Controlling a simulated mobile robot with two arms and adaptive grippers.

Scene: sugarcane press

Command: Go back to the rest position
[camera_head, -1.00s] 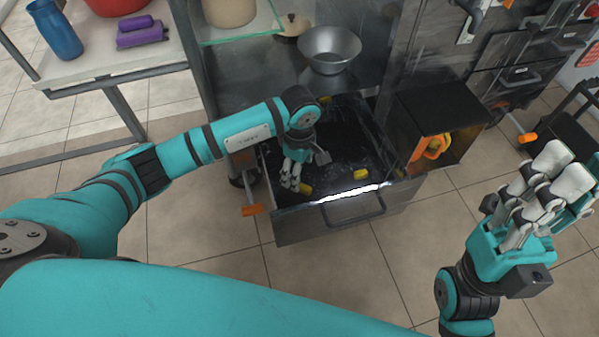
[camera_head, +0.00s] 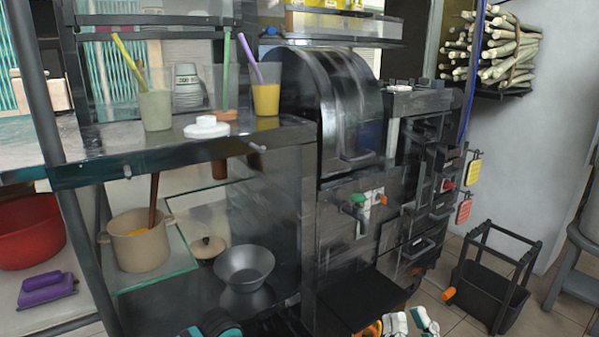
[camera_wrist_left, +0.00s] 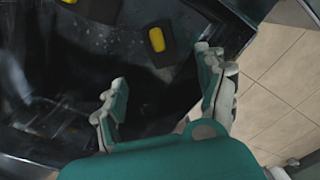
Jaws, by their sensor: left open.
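My left gripper (camera_wrist_left: 161,68) shows in the left wrist view with its two fingers wide apart and nothing between them. It is over the dark inside of an open drawer (camera_wrist_left: 235,30), close to the drawer's edge. A small yellow piece on a dark block (camera_wrist_left: 157,40) lies in the drawer beyond the fingers. In the head view only a teal bit of my left arm (camera_head: 212,325) shows at the bottom edge; the left gripper is out of frame there. The fingertips of my right gripper (camera_head: 410,323) show at the bottom edge; the rest is cut off.
The black press (camera_head: 335,110) stands ahead. Left of it, a shelf (camera_head: 90,165) holds glasses. A metal bowl (camera_head: 244,268) and a beige pot (camera_head: 140,240) stand lower. A dark bin frame (camera_head: 490,290) stands on the floor at right.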

